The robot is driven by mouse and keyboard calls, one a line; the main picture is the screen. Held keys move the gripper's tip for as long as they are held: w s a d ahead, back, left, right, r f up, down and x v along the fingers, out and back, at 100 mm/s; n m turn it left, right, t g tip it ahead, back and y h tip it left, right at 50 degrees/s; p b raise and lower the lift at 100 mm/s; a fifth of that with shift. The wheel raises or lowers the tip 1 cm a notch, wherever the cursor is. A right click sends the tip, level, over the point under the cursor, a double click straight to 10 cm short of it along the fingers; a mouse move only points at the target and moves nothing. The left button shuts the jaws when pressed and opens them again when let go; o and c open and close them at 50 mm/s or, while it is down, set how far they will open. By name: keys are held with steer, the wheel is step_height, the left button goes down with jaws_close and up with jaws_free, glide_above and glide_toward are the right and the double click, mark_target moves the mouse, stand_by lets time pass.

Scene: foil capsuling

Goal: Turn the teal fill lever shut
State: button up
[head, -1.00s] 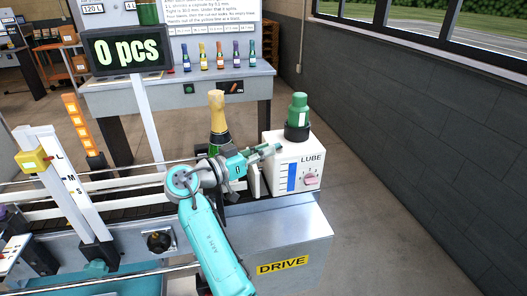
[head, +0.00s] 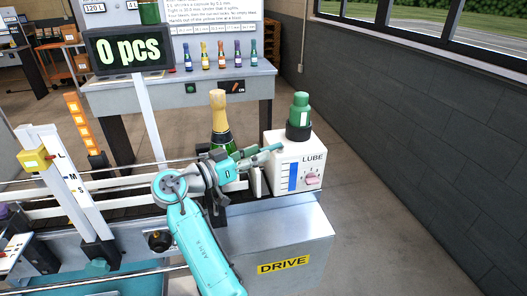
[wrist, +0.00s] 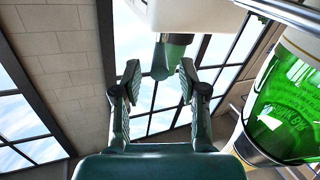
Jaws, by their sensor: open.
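The teal fill lever (wrist: 168,58) shows in the wrist view as a short teal piece below the white lube box (wrist: 192,14). It lies ahead of my gripper (wrist: 160,76), near the gap between the fingertips. My gripper is open, and I see no clear contact with the lever. In the head view my gripper (head: 262,155) is at the left side of the white LUBE box (head: 282,158). There I cannot cleanly tell the lever from the teal fingers.
A green champagne bottle (head: 220,128) with a gold neck stands just behind my gripper; its green glass (wrist: 285,105) fills the wrist view's right side. The DRIVE cabinet (head: 300,245) is below.

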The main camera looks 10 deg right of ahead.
steer(key=v, duration=0.9)
